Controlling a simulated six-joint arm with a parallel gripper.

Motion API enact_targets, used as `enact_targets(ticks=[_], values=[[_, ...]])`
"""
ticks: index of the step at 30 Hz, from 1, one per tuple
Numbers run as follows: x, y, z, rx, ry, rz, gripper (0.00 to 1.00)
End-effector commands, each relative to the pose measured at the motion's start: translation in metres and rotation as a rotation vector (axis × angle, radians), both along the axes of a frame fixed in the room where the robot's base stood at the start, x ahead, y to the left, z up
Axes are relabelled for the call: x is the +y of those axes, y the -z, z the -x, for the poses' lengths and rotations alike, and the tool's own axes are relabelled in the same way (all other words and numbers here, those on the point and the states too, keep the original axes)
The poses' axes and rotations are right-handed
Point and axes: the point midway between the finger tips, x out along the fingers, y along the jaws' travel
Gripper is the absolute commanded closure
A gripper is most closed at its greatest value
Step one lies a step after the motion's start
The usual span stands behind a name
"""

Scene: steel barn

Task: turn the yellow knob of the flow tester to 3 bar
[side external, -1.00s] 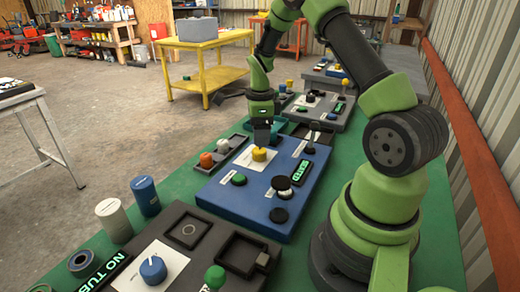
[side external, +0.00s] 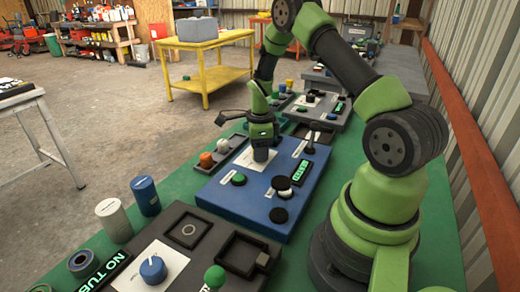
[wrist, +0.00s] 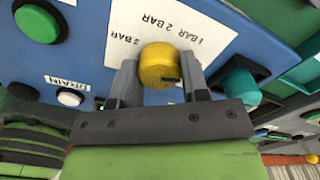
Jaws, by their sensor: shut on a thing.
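The flow tester is a blue box (side external: 225,197) on the green bench, with a white label plate, several dark buttons and a green-lit display (side external: 302,173). In the wrist view its yellow knob (wrist: 157,65) sits between the two fingers of my gripper (wrist: 158,76), which is shut on it. The white label (wrist: 207,38) carries upside-down bar markings, with "1 BAR 2 BAR" readable right of the knob. A small dark mark shows on the knob's lower right. In the side view my gripper (side external: 261,153) points down over the label and hides the knob.
A grey tray (side external: 232,150) with an orange and a white knob lies left of the tester. A dark unit (side external: 190,245) with a blue knob stands in front, and another grey unit (side external: 322,113) behind. Blue and white cylinders stand at the bench's left edge.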

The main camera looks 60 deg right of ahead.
Motion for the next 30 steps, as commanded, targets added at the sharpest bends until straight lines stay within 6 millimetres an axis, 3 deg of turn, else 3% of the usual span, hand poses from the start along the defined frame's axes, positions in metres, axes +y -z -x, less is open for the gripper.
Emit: enact_targets(ticks=[13,30], values=[[-0.0003,-0.0003,-0.0001,0.001,-0.132,0.001,0.82],[-0.0007,-0.0003,-0.0007,0.001,-0.650,0.000,0.82]])
